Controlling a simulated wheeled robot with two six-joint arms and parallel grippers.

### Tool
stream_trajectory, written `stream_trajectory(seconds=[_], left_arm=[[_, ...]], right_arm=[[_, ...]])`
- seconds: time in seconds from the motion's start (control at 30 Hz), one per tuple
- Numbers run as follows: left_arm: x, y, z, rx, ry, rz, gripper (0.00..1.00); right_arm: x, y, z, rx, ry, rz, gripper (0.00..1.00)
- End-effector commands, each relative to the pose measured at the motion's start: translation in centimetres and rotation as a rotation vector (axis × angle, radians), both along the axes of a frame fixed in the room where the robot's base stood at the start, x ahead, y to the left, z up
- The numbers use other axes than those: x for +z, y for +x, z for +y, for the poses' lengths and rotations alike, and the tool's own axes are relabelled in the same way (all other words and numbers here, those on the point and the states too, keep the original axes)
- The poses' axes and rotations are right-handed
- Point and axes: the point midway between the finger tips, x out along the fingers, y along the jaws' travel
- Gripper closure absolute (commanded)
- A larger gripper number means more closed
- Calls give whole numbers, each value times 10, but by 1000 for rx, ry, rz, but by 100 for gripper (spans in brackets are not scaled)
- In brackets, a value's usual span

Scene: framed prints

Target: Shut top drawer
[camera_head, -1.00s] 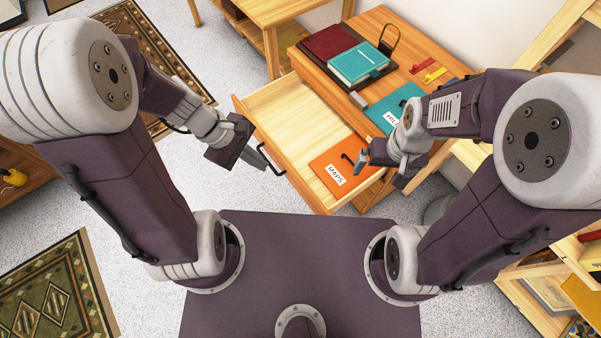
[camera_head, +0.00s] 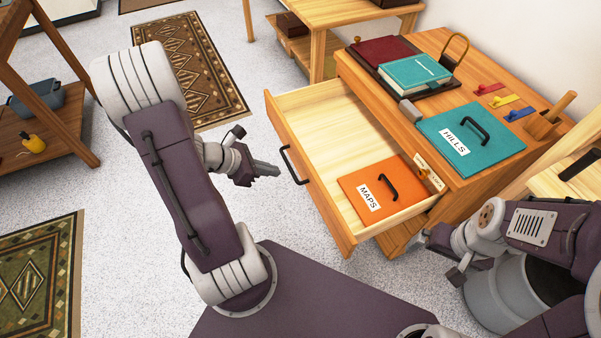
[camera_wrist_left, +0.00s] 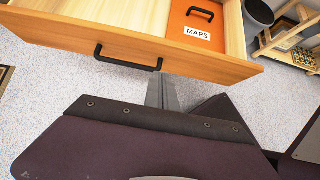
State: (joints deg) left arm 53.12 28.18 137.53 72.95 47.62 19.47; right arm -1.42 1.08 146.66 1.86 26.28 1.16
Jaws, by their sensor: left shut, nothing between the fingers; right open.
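The top drawer (camera_head: 300,150) is pulled out of the wooden cabinet (camera_head: 500,185), with a dark handle (camera_head: 294,165) on its front. An orange folder labelled MAPS (camera_head: 375,185) lies inside at the near end. My left gripper (camera_head: 272,170) is shut and empty, just in front of the drawer's front and apart from the handle in the head view. In the left wrist view, the shut fingers (camera_wrist_left: 162,92) point at the drawer front (camera_wrist_left: 190,62), below the handle (camera_wrist_left: 128,62). My right gripper (camera_head: 418,240) is open near the cabinet's lower front corner, partly hidden by its arm.
On the cabinet top are a teal HILLS folder (camera_head: 470,138), a teal book (camera_head: 415,72), a dark red book (camera_head: 383,52) and small coloured pieces (camera_head: 505,100). A grey bin (camera_head: 500,300) stands at lower right.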

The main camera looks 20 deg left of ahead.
Motion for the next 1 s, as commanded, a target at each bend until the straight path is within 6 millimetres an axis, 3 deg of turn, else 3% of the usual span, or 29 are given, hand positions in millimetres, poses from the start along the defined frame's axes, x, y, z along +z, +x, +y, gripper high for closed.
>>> stream_trajectory(seconds=[0.03, 0.3, 0.6, 1.0], left_arm=[[-15, 6, -7, -6, -2, 2, 100], [-56, 37, -33, -6, 0, 2, 100], [-50, 65, -56, -3, 2, 0, 100], [-49, 67, -58, -1, 1, 1, 100]], right_arm=[[-12, 0, 0, 0, 0, 0, 0], [-39, 0, 0, 0, 0, 1, 0], [-40, 0, 0, 0, 0, 1, 0], [-40, 0, 0, 0, 0, 0, 0]])
